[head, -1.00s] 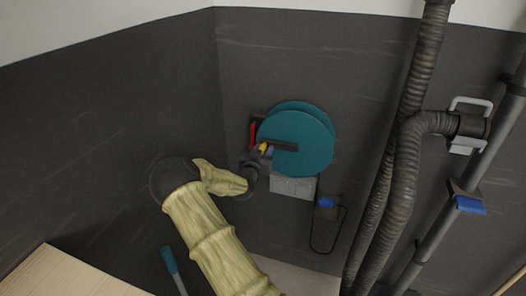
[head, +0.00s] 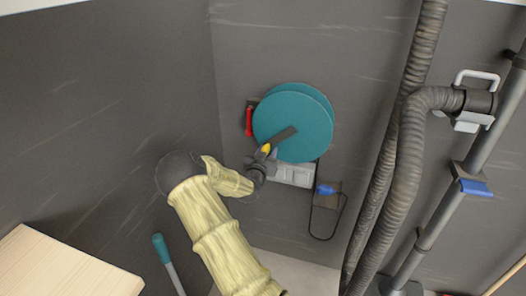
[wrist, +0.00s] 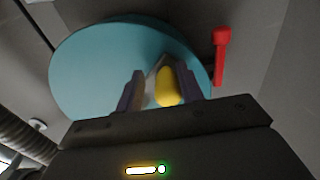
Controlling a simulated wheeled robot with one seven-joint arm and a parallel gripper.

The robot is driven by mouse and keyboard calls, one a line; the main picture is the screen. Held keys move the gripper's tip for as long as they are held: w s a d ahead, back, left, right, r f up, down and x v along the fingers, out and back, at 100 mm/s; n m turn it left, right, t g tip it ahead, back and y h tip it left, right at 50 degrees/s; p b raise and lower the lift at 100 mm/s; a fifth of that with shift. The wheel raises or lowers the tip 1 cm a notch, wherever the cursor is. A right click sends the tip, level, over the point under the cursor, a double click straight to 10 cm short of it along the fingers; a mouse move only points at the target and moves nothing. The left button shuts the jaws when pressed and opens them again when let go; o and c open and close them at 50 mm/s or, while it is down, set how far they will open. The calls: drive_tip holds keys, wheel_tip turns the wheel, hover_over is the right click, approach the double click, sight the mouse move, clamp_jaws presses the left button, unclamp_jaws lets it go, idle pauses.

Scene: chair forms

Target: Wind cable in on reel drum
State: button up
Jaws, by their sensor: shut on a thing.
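The teal reel drum (head: 308,112) is mounted on the dark wall, and it fills the upper left of the wrist view (wrist: 95,65). My gripper (head: 266,152) is at the crank's outer end, shut on the yellow crank handle (head: 266,148). In the wrist view the yellow handle (wrist: 168,88) sits between the two fingers. A dark cable (head: 342,218) hangs in a loop below right of the drum, beside a blue plug (head: 325,190). Any cable wound inside the drum is hidden.
A red lever (head: 249,121) stands just left of the drum. A light grey box (head: 294,175) sits under it. Thick ribbed hoses (head: 408,150) and a grey pipe (head: 440,215) run at the right. A pale wooden top (head: 60,270) is at lower left.

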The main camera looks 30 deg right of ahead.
drive_tip(key=s+d, duration=0.1)
drive_tip(key=s+d+f+b, duration=0.2)
drive_tip(key=s, duration=0.1)
drive_tip(key=shift+d+f, duration=0.15)
drive_tip(key=shift+f, duration=0.1)
idle(0.3)
drive_tip(key=shift+s+d+r+b, duration=0.15)
drive_tip(key=shift+s+d+b, duration=0.35)
drive_tip(key=shift+s+d, duration=1.25)
drive_tip(key=shift+s+a, duration=0.1)
drive_tip(key=shift+a, duration=0.1)
